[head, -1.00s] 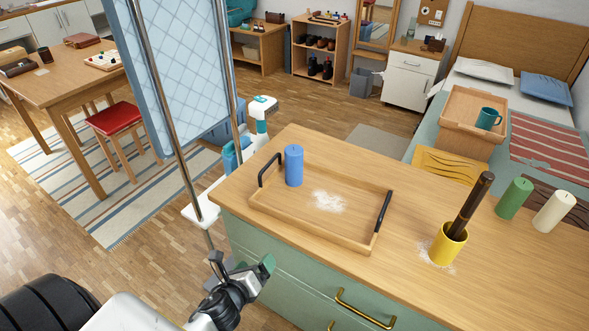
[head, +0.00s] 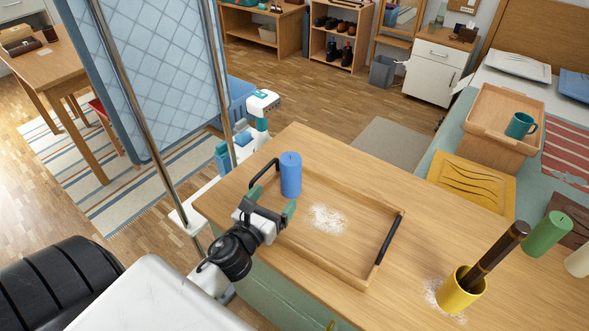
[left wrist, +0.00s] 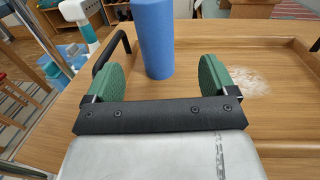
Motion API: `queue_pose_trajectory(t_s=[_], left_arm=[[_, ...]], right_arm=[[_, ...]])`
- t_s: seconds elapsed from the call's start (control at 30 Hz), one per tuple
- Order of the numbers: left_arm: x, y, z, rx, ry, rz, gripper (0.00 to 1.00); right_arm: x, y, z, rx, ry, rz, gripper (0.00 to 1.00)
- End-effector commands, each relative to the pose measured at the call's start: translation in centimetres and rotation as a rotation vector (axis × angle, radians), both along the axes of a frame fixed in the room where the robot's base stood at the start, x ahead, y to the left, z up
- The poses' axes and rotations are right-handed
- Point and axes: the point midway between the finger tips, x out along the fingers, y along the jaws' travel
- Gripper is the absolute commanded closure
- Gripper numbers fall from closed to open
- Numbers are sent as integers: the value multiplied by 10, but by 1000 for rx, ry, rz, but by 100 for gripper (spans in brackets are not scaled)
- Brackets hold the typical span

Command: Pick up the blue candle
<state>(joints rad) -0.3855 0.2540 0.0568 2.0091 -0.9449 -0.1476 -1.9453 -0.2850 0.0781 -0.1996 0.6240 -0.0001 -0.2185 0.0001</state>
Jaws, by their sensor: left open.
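The blue candle (head: 291,175) stands upright in the left part of the wooden tray (head: 352,264), beside the tray's black left handle (head: 263,176). My left gripper (head: 269,200) is open and empty, just in front of the candle in the head view. In the left wrist view the blue candle (left wrist: 154,38) stands beyond and between the two green finger pads (left wrist: 161,78), apart from them. The top of the candle is cut off there. My right gripper is not in view.
White powder (head: 327,219) lies on the tray. A yellow cup (head: 459,291) with a dark brown object in it stands to the right, with green candle (head: 547,234) beyond. A blue folding screen (head: 150,75) stands close on the left.

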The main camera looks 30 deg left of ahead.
Motion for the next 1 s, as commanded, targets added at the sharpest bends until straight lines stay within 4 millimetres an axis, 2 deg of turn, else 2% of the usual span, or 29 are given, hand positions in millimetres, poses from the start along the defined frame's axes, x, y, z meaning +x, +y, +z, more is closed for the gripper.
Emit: queue_pose_trajectory(t_s=[0.1, 0.3, 0.43, 0.7, 1.0], left_arm=[[22, 2, 3, 0, -4, 0, 14], [42, 4, 2, -1, -1, 0, 14], [53, 7, 3, 0, -2, 1, 14], [90, 15, 4, -2, -2, 0, 14], [94, 16, 3, -2, -1, 0, 14]], right_arm=[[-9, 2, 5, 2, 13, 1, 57], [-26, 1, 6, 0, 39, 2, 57], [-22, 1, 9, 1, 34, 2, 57], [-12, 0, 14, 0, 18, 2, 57], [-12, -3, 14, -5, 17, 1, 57]])
